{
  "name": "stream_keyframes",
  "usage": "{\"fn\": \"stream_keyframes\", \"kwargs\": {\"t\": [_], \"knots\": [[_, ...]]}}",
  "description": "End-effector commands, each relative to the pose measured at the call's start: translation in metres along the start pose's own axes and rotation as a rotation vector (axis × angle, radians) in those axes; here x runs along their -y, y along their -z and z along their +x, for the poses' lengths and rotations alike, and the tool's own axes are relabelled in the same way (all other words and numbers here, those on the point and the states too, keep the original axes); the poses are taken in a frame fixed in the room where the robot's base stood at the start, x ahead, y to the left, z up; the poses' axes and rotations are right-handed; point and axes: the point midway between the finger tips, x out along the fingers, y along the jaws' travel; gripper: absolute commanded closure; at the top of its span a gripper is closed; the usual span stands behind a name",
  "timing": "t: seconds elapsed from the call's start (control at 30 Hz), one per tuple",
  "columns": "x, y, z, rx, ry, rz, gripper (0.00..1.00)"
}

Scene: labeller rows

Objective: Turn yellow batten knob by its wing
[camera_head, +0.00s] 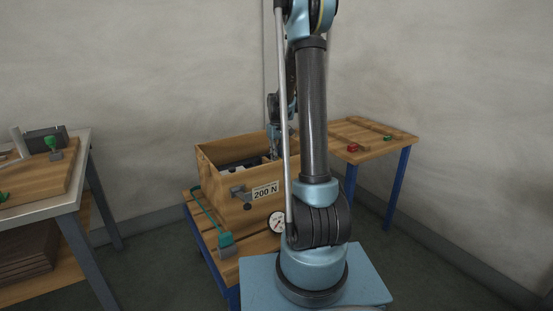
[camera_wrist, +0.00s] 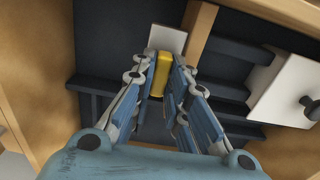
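In the wrist view the yellow batten knob (camera_wrist: 162,76) shows as a narrow upright yellow piece inside a wooden box with a dark interior. My gripper (camera_wrist: 164,62) points into the box with one finger on each side of the yellow piece. The piece fills the gap between the fingertips, and the fingers look shut on it. The knob's lower part is hidden. In the head view my gripper reaches into the open wooden box (camera_head: 225,205), marked 200 N; the knob is hidden there.
A white block with a dark knob (camera_wrist: 292,92) sits at the right inside the box, and a wooden strip (camera_wrist: 199,32) runs near the fingers. A round gauge (camera_head: 277,222) is at the box front. A side table (camera_head: 365,150) stands right, a workbench (camera_head: 85,165) left.

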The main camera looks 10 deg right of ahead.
Motion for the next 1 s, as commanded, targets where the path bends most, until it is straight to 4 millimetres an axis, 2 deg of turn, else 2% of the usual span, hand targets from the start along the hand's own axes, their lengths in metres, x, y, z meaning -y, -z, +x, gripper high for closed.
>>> {"fn": "stream_keyframes", "kwargs": {"t": [0.27,0.7,1.0], "knots": [[0.0000,0.0000,-0.0001,0.000,0.000,0.018,1.00],[-0.0003,-0.0002,-0.0002,0.000,0.000,0.436,1.00],[-0.0002,-0.0003,-0.0002,0.000,0.000,0.527,1.00]]}}
